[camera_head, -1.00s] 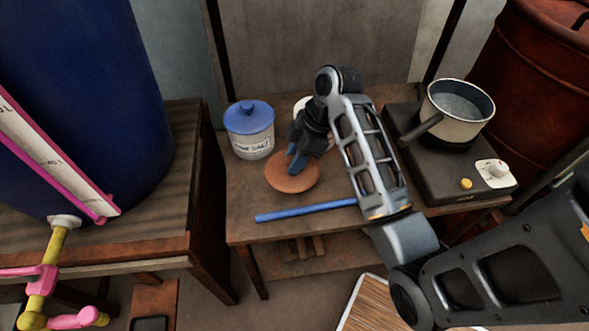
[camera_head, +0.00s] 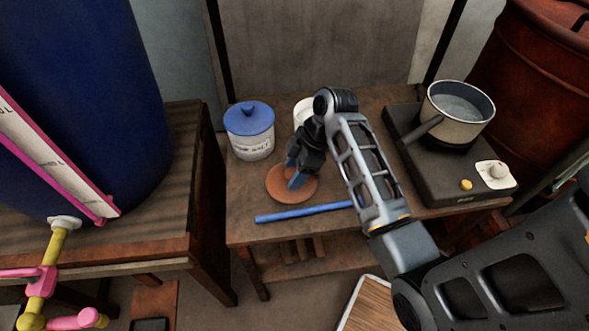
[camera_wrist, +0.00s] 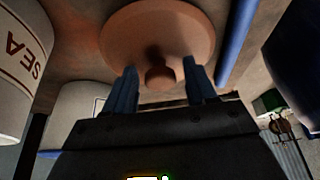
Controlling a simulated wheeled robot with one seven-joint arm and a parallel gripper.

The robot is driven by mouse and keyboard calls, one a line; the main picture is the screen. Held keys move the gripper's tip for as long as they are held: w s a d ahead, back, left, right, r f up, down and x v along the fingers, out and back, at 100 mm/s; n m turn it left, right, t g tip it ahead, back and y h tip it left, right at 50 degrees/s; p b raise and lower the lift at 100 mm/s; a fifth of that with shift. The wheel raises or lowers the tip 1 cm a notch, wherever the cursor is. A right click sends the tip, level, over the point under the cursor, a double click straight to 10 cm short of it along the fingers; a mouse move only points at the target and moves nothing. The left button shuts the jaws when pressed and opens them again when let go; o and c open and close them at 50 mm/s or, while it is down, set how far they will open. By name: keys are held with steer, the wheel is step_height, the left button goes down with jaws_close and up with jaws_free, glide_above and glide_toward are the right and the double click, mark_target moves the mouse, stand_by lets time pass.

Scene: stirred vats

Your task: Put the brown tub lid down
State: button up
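The brown tub lid (camera_head: 276,186) is a round disc lying flat on the wooden bench, in front of the blue-lidded sea salt tub. In the wrist view the lid (camera_wrist: 120,32) shows its round knob (camera_wrist: 160,77) between my fingers. My gripper (camera_head: 294,176) is over the lid, its blue fingers spread. In the wrist view my gripper (camera_wrist: 160,68) is open, with a clear gap on each side of the knob.
The sea salt tub (camera_head: 250,146) stands behind the lid. A white tub (camera_head: 302,109) is partly hidden behind my arm. A blue rod (camera_head: 303,212) lies in front of the lid. A hotplate (camera_head: 470,176) with a pot (camera_head: 466,124) stands to the right.

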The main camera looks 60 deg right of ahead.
steer(key=shift+p+v, duration=1.8)
steer(key=shift+v, duration=4.35)
steer(key=s+a+f+m+t+h, duration=0.2)
steer(key=s+a+f+m, duration=0.1)
steer(key=a, duration=0.4)
steer(key=s+a+f+m+t+h, duration=0.2)
steer(key=s+a+f, duration=0.15)
steer(key=a, duration=0.45)
steer(key=s+a+r+m+t, duration=0.1)
steer(key=s+a+r+t, duration=0.1)
steer(key=s+r, duration=0.2)
steer(key=s+a+r+t, duration=0.2)
steer(key=s+r+t, duration=0.1)
steer(key=r, duration=0.4)
steer(key=s+a+r+m+t+y, duration=0.1)
steer(key=s+a+r+t, duration=0.1)
steer(key=s+r, duration=0.4)
steer(key=shift+a+r+m+t, duration=0.1)
steer(key=shift+a+m+t, duration=0.2)
steer(key=shift+a, duration=0.3)
